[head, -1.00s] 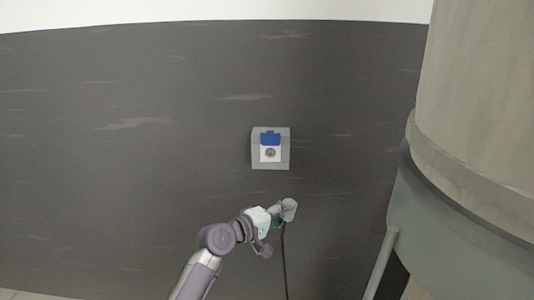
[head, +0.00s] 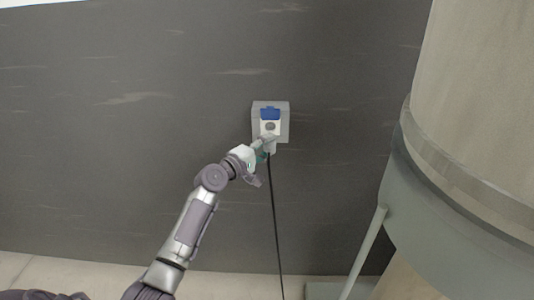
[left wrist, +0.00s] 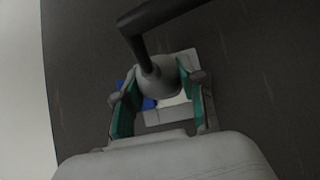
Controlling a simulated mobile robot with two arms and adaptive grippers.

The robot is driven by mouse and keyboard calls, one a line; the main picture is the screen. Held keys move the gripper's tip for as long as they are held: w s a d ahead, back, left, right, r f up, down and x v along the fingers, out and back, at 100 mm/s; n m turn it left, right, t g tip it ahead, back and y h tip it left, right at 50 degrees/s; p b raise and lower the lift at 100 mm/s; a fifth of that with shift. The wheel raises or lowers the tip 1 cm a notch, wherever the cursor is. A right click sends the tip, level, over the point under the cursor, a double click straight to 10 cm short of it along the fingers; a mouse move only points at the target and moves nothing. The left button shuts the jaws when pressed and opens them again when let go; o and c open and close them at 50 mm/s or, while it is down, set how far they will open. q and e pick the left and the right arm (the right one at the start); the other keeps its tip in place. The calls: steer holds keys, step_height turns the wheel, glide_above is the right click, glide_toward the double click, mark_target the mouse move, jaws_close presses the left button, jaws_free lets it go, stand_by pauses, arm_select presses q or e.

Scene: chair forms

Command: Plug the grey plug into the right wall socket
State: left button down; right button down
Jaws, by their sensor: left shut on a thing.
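The wall socket (head: 284,109) is a grey box on the dark wall, with a blue flap raised above a round outlet. My left gripper (head: 263,148) is just below and in front of the outlet in the head view. It is shut on the grey plug (head: 269,143), whose black cable (head: 276,220) hangs down to the floor. In the left wrist view, the plug (left wrist: 158,76) sits between the teal-lined fingers and hides part of the socket box behind it. The plug's prongs are hidden, and I cannot tell whether it touches the socket. My right gripper is not in view.
A large beige tank (head: 480,90) on a grey-green base (head: 440,190) stands at the right, with a slanting leg (head: 363,252). The dark wall (head: 130,150) around the socket is clear, and pale floor (head: 60,270) runs along its foot.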

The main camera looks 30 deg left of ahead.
arm_select(q)
steer(key=shift+w+a+b, duration=0.4)
steer(key=shift+w+b, duration=0.25)
steer(key=shift+w, duration=0.2)
steer(key=shift+w+a+b, duration=0.45)
steer(key=shift+w+b, duration=0.2)
steer(key=shift+w, duration=0.15)
steer(key=shift+w+a+b, duration=0.4)
steer(key=shift+w+b, duration=0.25)
steer(key=shift+w, duration=0.2)
steer(key=shift+w+a+r+b, duration=0.1)
steer(key=shift+w+a+b, duration=0.15)
steer(key=shift+w+b, duration=0.3)
stand_by(0.4)
steer(key=shift+r+b, duration=0.1)
steer(key=shift+b, duration=0.2)
steer(key=shift+a+r, duration=0.2)
steer(key=shift+r, duration=0.05)
steer(key=shift+w+a+f, duration=0.1)
steer(key=shift+w+f, duration=0.1)
steer(key=shift+w, duration=0.05)
stand_by(0.3)
